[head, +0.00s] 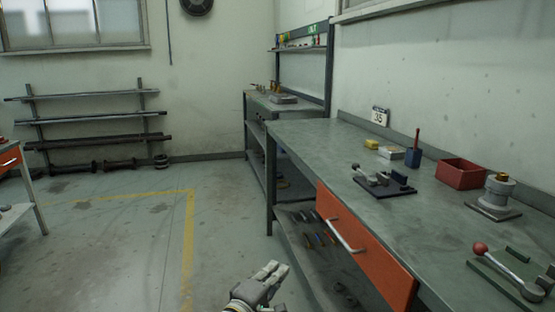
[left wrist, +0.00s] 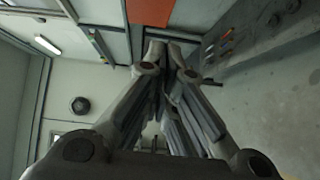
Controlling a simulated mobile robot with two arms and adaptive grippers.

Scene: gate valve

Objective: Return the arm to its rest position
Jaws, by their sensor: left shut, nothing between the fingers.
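My left gripper (head: 274,272) shows at the bottom of the head view, in front of the workbench and below the bench top. Its fingers are shut with nothing between them. The left wrist view shows the same gripper (left wrist: 168,48) from behind, its fingers meeting toward the top of the picture. The gripper appears apart from the bench and the orange drawer (head: 366,255), which is closed or nearly so. My right gripper is not in view.
The workbench (head: 300,140) carries a dark clamp fixture (head: 388,188), a red bin (head: 462,174), a grey valve-like part (head: 497,192) and a red-knobbed lever (head: 508,268). A lower shelf holds tools. Open floor (head: 120,250) with yellow lines lies to the left.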

